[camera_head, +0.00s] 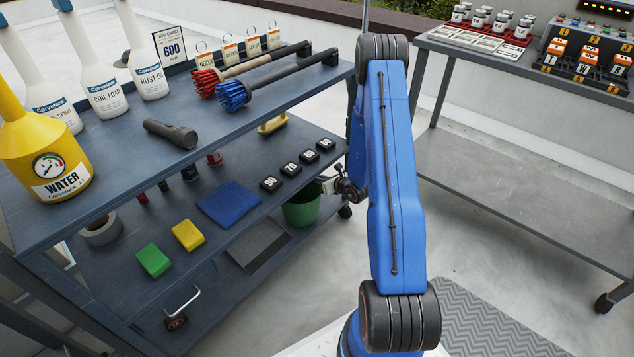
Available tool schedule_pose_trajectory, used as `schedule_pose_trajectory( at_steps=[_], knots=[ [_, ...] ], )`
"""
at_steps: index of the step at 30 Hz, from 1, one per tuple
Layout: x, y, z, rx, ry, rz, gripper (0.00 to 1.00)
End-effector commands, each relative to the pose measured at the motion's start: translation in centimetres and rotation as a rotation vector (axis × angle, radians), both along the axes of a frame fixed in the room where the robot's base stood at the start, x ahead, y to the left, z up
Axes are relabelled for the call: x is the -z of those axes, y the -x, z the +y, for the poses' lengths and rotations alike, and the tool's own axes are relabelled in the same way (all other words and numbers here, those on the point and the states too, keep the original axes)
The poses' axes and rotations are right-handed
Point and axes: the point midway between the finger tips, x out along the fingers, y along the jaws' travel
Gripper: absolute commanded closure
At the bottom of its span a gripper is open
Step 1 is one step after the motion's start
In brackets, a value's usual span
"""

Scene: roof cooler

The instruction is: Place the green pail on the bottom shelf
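The green pail (301,210) is upright at the right front edge of the cart's lower blue-grey shelf (218,280). I cannot tell whether it rests on that shelf or is held just off its edge. My gripper (338,186) is at the right side of the pail, close to its rim. The blue arm link partly covers the wrist, and the fingers are too small and dark to show whether they are shut on the pail.
Bottles and brushes (236,93) fill the upper shelf. A second table (520,170) stands right.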

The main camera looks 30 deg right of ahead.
Motion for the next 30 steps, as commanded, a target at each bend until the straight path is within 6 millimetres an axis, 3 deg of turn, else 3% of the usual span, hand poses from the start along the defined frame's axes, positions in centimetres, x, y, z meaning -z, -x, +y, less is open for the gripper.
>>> schedule_pose_trajectory(
  at_steps=[4,15,18,30],
  knots=[
    [1.4,0.0,0.0,0.0,-0.001,0.0,1.0],
    [1.7,0.0,0.0,0.0,0.0,0.0,1.0],
    [1.7,0.0,0.0,0.0,0.001,0.0,0.75],
    [1.3,0.3,-0.1,0.001,0.0,0.0,0.75]
  ],
)
